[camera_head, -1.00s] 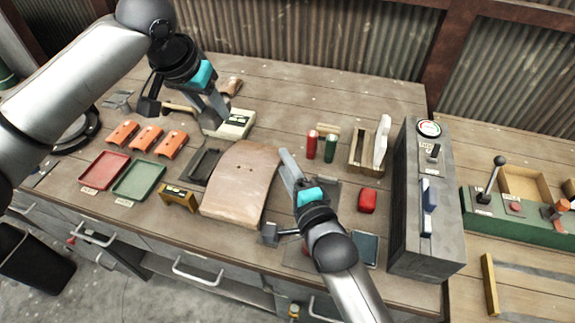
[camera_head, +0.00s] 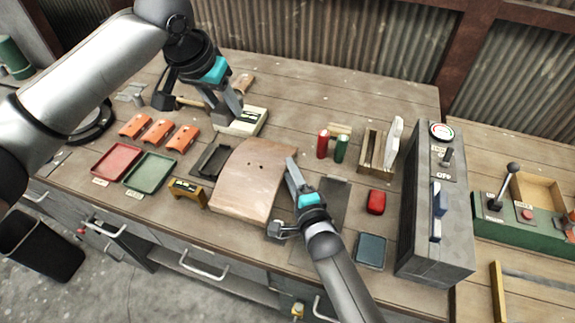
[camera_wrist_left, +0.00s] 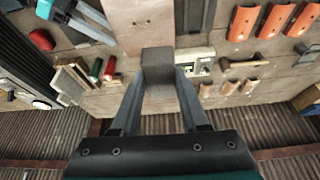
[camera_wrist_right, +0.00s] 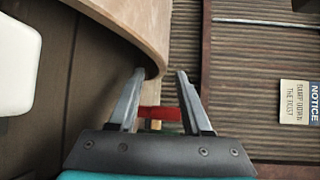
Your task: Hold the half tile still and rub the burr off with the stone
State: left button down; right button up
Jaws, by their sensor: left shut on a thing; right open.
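The half tile (camera_head: 250,185) is a large tan, arched piece with two small holes, lying in the middle of the bench in the head view. I cannot make out a burr. My left gripper (camera_head: 238,112) is shut on the stone, a grey block (camera_wrist_left: 158,65), above the bench behind the tile. My right gripper (camera_head: 292,165) is open at the tile's right edge. In the right wrist view, the tile's curved rim (camera_wrist_right: 158,45) comes down close to the left finger of my right gripper (camera_wrist_right: 158,75); I cannot tell whether they touch.
A black tray (camera_head: 210,160) and a brown stand (camera_head: 188,192) sit left of the tile. A white device (camera_head: 242,122) is behind it. Red (camera_head: 322,143) and green (camera_head: 341,149) cylinders, a wooden rack (camera_head: 373,152) and a tall grey box (camera_head: 437,200) stand to the right.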

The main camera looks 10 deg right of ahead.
jog(key=shift+x, duration=1.45)
grip_shut()
dwell(0.5)
